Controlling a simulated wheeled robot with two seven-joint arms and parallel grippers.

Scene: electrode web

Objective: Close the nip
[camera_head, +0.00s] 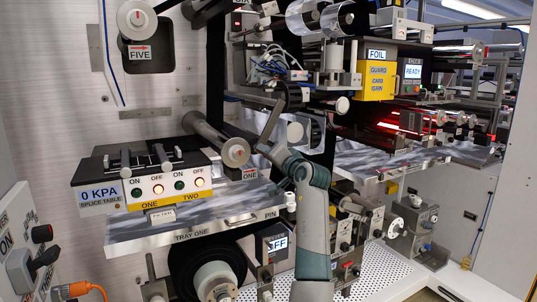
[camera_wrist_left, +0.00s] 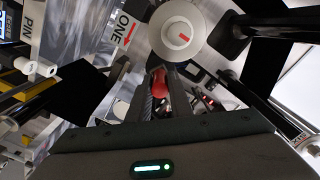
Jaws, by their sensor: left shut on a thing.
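My right gripper is not in view.
A grey roller with a round end (camera_head: 236,152) juts out left of my arm; a round roller end (camera_wrist_left: 177,35) is close ahead of the fingers. The guard box (camera_head: 377,82) is at the right.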

